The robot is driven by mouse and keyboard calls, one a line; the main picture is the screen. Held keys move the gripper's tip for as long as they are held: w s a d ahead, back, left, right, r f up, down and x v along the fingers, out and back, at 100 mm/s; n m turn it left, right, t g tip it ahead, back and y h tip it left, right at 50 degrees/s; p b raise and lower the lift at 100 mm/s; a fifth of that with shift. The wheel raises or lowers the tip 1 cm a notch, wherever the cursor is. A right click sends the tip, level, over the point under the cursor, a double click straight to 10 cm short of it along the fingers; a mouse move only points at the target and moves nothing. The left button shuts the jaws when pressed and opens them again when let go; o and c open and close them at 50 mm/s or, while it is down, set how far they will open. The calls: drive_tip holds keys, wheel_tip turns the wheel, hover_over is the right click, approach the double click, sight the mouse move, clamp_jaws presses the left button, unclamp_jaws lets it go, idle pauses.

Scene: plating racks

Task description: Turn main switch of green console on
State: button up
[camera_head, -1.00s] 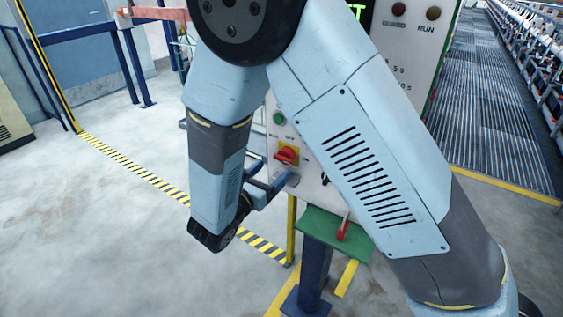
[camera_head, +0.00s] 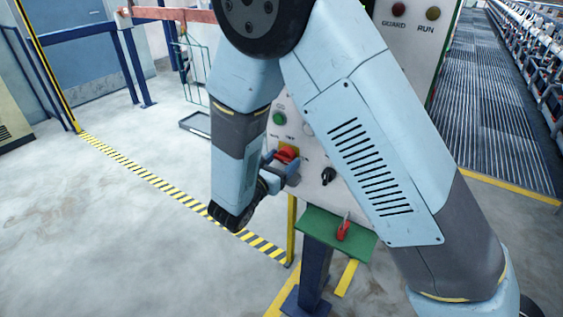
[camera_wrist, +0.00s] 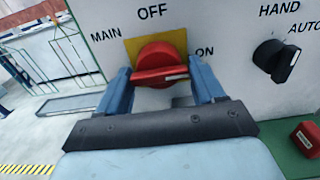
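The main switch (camera_wrist: 160,58) is a red rotary knob on a yellow plate, with MAIN at its left, OFF above and ON at its right. Its bar handle lies nearly level in the wrist view, with a white mark toward its right end. The switch also shows in the head view (camera_head: 287,153), low on the front of the console (camera_head: 312,187). My gripper (camera_wrist: 159,72) is open, with one blue finger on each side of the knob. I cannot tell whether the fingers touch it. In the head view my gripper (camera_head: 281,168) is right at the switch.
A black HAND/AUTO selector (camera_wrist: 278,60) is right of the switch. A green button (camera_head: 279,118) is above it. A green shelf (camera_head: 318,229) with a red padlock-like item (camera_head: 343,231) juts out below. My arm hides part of the console. Open floor lies to the left.

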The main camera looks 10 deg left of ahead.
drive_tip(key=c, duration=0.4)
drive_tip(key=shift+m, duration=0.8)
drive_tip(key=shift+c, duration=0.2)
drive_tip(key=o, duration=0.8)
drive_tip(key=shift+s+a, duration=0.1)
drive_tip(key=v, duration=1.3)
drive_tip(key=shift+s+a, duration=0.2)
drive_tip(key=shift+s, duration=0.1)
